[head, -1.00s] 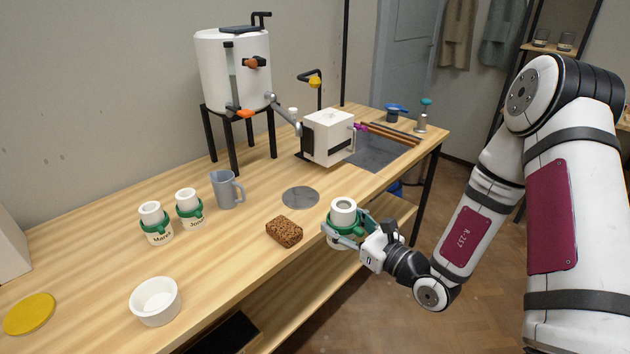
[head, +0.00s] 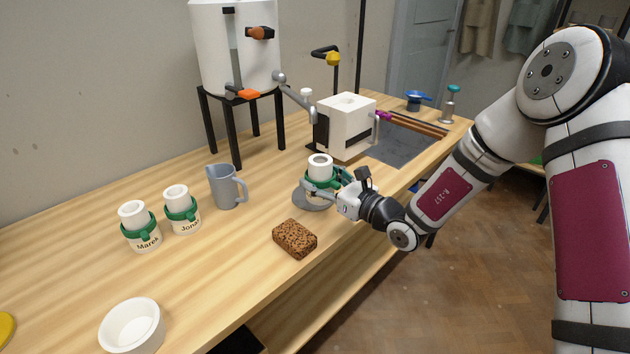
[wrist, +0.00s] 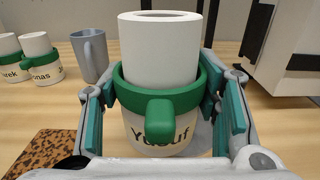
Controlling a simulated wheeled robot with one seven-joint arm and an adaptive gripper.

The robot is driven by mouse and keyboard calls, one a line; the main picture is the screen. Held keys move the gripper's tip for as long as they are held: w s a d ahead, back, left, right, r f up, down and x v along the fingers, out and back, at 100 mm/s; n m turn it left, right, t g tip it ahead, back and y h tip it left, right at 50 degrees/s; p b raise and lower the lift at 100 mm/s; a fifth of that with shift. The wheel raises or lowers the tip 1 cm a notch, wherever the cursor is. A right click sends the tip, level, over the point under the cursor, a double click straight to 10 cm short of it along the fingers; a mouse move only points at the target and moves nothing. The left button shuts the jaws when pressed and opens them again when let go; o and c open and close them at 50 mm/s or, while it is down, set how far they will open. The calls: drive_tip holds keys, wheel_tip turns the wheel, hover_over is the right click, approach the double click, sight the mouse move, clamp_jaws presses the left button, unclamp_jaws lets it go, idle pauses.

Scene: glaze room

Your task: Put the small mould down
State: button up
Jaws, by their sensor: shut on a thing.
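The small mould (head: 320,168) is a white cylinder with a hollow top and a green band. It also shows close up in the wrist view (wrist: 160,50), with a name that seems to read "Yusuf" on its lower part. My gripper (head: 325,185) is shut on it around the green band, one finger on each side. The mould is upright, over or on the grey round disc (head: 300,196) on the table. I cannot tell whether its base touches the disc.
Two similar moulds, Marek (head: 140,228) and Jonas (head: 181,211), stand left of a grey jug (head: 226,187). A brown sponge-like block (head: 295,239) lies in front of the disc. A white box machine (head: 346,128) stands close behind the mould. A white bowl (head: 132,325) is at front left.

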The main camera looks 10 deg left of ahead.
drive_tip(key=w, duration=0.2)
drive_tip(key=w+a, duration=0.1)
drive_tip(key=w, duration=0.1)
drive_tip(key=w+a, duration=0.1)
drive_tip(key=w, duration=0.1)
drive_tip(key=shift+a+f+b, duration=0.2)
drive_tip(key=shift+f+b, duration=0.1)
drive_tip(key=shift+b, duration=0.1)
drive_tip(key=shift+f+b, duration=0.3)
drive_tip(key=shift+f, duration=1.4)
drive_tip(key=shift+f, duration=0.1)
drive_tip(key=o, duration=1.4)
drive_tip(key=shift+f, duration=0.15)
drive_tip(key=shift+s+d+r, duration=0.15)
drive_tip(key=shift+r, duration=0.05)
drive_tip(key=p+v, duration=0.1)
drive_tip(key=v, duration=1)
drive_tip(key=shift+s+d, duration=0.25)
drive_tip(key=shift+s, duration=0.05)
